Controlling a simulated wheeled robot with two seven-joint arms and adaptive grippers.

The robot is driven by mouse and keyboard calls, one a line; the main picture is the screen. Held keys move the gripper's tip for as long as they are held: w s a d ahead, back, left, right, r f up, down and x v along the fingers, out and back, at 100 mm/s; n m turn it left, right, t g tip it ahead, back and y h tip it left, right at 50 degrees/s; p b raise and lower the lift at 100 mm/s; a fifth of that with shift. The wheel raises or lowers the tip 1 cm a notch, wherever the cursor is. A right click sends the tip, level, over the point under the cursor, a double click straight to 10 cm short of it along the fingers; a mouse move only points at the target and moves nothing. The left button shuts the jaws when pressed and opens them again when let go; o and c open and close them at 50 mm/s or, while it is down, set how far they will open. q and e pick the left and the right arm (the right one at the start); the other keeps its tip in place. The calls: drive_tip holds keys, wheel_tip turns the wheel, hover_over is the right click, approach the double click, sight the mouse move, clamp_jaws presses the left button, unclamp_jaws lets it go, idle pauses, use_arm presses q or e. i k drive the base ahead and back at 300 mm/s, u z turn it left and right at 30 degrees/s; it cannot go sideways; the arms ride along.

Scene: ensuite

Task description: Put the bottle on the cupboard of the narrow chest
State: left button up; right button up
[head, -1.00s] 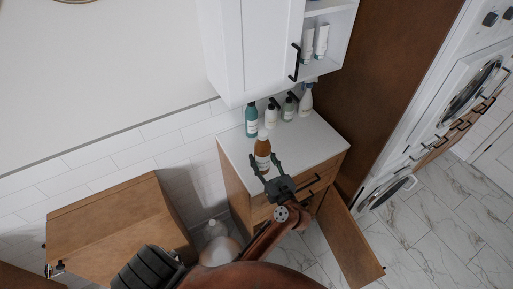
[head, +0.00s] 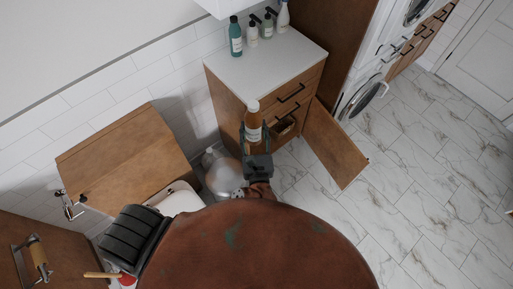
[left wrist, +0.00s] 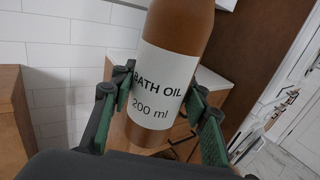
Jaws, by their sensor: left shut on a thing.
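The amber bottle (head: 253,125) has a white label reading "BATH OIL 200 ml", seen close up in the left wrist view (left wrist: 165,75). My left gripper (head: 255,137) is shut on it, with its fingers on both sides of the label. It holds the bottle upright in front of the narrow chest (head: 225,103). The chest has a white top (head: 262,62), wooden drawers with black handles, and a lower cupboard whose door (head: 334,143) stands wide open to the right. The bottle and gripper hide part of the cupboard opening. My right gripper is not in view.
A teal bottle (head: 236,38) and several pump and spray bottles stand at the back of the chest top. A wooden cabinet (head: 125,158) is at the left. A washing machine (head: 362,97) stands at the right. The marble floor (head: 430,180) is clear.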

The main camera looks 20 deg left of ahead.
sight(252, 152)
drive_tip(key=u, duration=0.1)
drive_tip(key=k, duration=0.45)
drive_tip(key=z, duration=0.75)
drive_tip(key=i, duration=1.25)
drive_tip(key=u, duration=0.8)
drive_tip(key=i, duration=0.3)
drive_tip(key=u, duration=0.3)
